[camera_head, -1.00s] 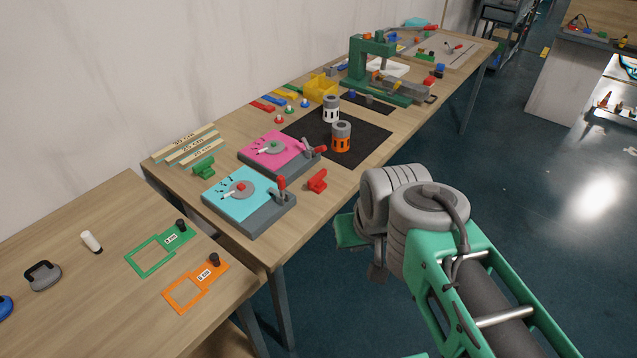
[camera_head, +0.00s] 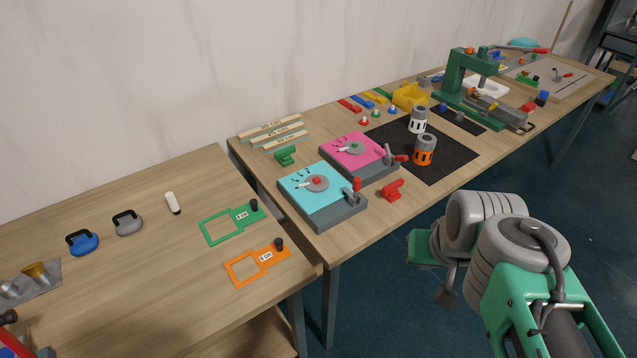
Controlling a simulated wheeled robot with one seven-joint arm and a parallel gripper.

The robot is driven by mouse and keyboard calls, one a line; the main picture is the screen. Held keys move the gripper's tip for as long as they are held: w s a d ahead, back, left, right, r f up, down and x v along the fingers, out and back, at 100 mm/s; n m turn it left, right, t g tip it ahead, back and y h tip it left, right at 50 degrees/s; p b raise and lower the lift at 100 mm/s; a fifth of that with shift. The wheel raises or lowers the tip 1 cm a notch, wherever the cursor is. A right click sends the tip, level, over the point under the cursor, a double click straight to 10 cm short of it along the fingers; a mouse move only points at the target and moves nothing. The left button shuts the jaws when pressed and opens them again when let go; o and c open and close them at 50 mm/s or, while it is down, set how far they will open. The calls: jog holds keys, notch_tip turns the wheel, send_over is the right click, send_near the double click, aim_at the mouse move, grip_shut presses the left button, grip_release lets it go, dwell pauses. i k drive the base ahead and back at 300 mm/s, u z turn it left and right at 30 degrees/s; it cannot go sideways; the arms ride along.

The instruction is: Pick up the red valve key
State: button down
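A small red piece (camera_head: 392,190), which looks like the red valve key, lies on the wooden table near its front edge, just right of the turquoise box. A similar green piece (camera_head: 285,156) lies behind that box. My arm comes in from the lower right. My gripper (camera_head: 436,272) is past the table's front edge, to the right of and nearer than the red piece, and apart from it.
An orange canister (camera_head: 425,150) and a white one (camera_head: 418,120) stand on a black mat (camera_head: 455,155). A green press (camera_head: 470,85) is farther back.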

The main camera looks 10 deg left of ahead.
aim_at(390, 192)
jog(key=u, duration=4.25)
jog(key=k, duration=1.5)
jog(key=z, duration=1.45)
jog(key=i, duration=0.5)
jog(key=u, duration=0.05)
